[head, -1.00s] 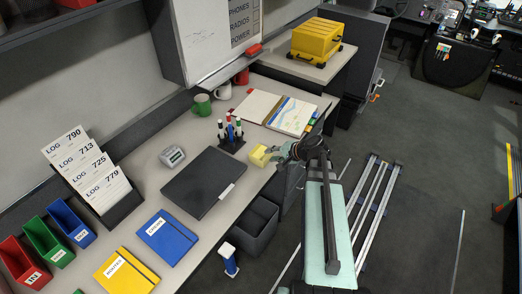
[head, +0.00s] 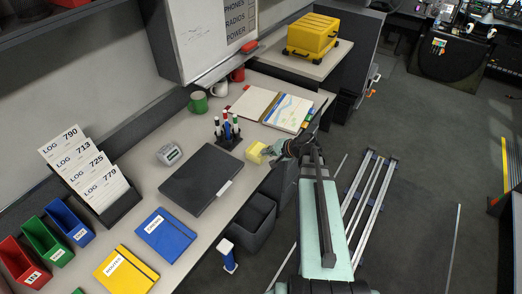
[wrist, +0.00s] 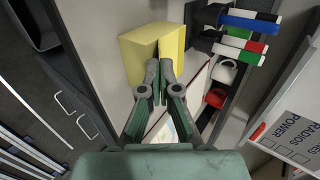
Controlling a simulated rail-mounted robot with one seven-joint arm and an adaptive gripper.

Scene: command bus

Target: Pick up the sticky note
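The sticky notes are a yellow pad (head: 255,152) near the front edge of the desk. In the wrist view, the pad (wrist: 138,52) sits just beyond my fingertips. A paler yellow sheet (wrist: 173,43) stands along its right side, a thin dark line between them. My gripper (wrist: 159,68) has its fingertips almost together at this sheet's lower left edge and looks shut on it, though the tips hide the contact. In the head view, my gripper (head: 273,149) reaches the pad from the right.
A pen holder (head: 228,133) stands just behind the pad. An open notebook (head: 275,108) lies behind to the right, a black binder (head: 200,180) to the front left. Mugs, including a green one (head: 198,101), stand by the wall. A dark bin (head: 247,222) is below the desk edge.

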